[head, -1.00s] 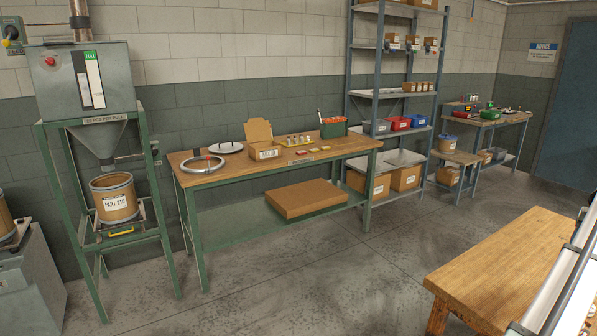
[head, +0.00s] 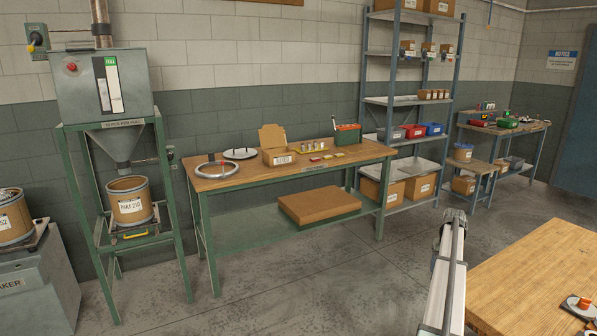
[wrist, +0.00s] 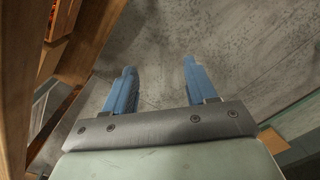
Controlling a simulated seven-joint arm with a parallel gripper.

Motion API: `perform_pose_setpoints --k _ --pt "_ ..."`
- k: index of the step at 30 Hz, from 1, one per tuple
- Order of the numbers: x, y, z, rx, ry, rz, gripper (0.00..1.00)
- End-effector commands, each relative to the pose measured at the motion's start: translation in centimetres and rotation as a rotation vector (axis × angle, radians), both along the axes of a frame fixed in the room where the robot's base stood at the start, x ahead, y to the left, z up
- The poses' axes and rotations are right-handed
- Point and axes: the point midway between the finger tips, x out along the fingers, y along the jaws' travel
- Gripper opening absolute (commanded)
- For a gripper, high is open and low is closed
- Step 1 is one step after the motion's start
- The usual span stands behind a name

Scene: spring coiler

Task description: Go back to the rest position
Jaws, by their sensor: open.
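My gripper (wrist: 159,82) shows in the wrist view with its two blue fingers spread apart. Nothing is between the fingers, and bare grey concrete floor lies beyond them. A wooden edge (wrist: 92,75) runs along the left of the wrist view, beside the left finger. The gripper does not show in the head view. A pale arm link of mine stands at the lower right there, in front of the wooden table (head: 540,262).
A green-legged workbench (head: 220,182) with small boxes on top stands against the wall. A hopper on a green stand (head: 104,90) is at the left, a grey shelf rack (head: 395,100) right of the bench. The concrete floor (head: 310,270) between is clear.

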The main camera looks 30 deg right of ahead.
Motion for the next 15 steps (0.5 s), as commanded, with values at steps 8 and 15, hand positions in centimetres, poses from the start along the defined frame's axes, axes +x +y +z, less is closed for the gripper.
perform_pose_setpoints --k 8,15 --pt "4.4 13.5 -10.8 0.059 0.051 0.099 0.56" --pt "5.7 25.7 -19.0 0.103 0.104 0.186 0.56"
